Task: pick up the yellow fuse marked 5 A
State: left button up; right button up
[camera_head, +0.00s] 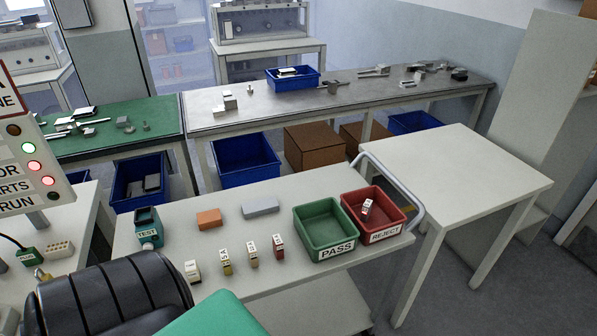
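A small upright fuse with a yellowish lower body (227,268) and a white label stands on the light-topped cart. It is in a loose row with a white fuse (193,272), a tan one (253,258) and a red one (279,248). The labels are too small to read, so I cannot confirm a 5 A marking. The yellow fuse stands apart from its neighbours, with nothing holding it. Neither of my grippers is seen in the head view.
A TEST device (148,236), an orange block (208,219) and a grey block (261,207) lie behind the row. To the right are the empty green PASS bin (327,252) and red REJECT bin (385,234), which holds a small labelled piece (366,209). A bare table (460,175) stands right.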

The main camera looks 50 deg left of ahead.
aim_at(226, 262)
jog(key=u, duration=2.05)
